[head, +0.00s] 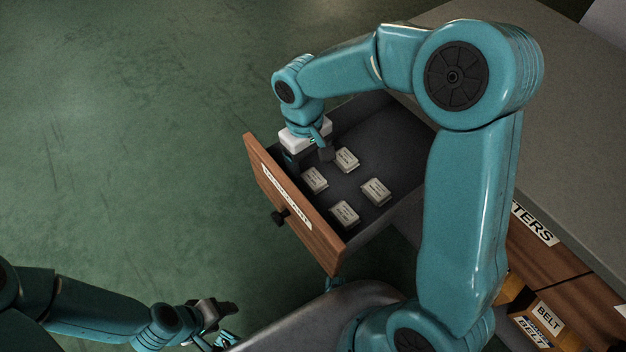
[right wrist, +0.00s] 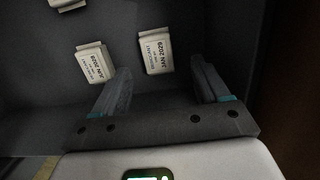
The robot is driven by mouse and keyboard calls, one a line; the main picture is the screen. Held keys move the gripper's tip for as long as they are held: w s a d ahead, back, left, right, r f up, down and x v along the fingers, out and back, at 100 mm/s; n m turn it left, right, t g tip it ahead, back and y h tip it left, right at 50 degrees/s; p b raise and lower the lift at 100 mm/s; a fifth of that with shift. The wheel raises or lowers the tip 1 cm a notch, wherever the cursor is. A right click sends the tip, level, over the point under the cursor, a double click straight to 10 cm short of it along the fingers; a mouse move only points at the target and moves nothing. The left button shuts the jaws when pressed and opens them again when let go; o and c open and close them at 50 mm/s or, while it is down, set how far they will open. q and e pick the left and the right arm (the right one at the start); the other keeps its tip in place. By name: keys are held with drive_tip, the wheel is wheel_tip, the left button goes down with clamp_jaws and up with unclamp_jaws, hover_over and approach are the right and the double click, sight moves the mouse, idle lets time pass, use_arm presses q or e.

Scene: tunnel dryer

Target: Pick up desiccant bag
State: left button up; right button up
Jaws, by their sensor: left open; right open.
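Several small pale desiccant bags lie flat and apart on the dark floor of an open drawer (head: 257,166); one is the bag nearest the drawer front (head: 314,180), others are the back bag (head: 346,160), the right bag (head: 376,191) and the lower bag (head: 345,213). My right gripper (head: 308,160) is open over the drawer's far left end. In the right wrist view, one bag (right wrist: 156,50) shows between and beyond its open fingers (right wrist: 160,75), and another bag (right wrist: 92,63) lies beside the left finger. Both carry printed dates. My left gripper (head: 231,324) is open and empty, outside the drawer.
The drawer has a wooden front with a label and a dark knob (head: 279,217). A grey countertop (head: 570,110) is at the right, above more labelled wooden drawers, one open with a belt box (head: 541,325). Green floor at the left is clear.

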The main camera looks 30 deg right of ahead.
sight(313, 178)
drive_tip(key=f, duration=0.1)
drive_tip(key=f+b, duration=0.1)
drive_tip(key=f, duration=0.3)
drive_tip(key=shift+s+d, duration=0.2)
drive_tip(key=shift+s, duration=0.15)
drive_tip(key=shift+r, duration=0.1)
drive_tip(key=shift+c, duration=0.3)
drive_tip(key=c, duration=1.1)
drive_tip(key=shift+r+p, duration=2.65)
drive_tip(key=shift+r, duration=7.4)
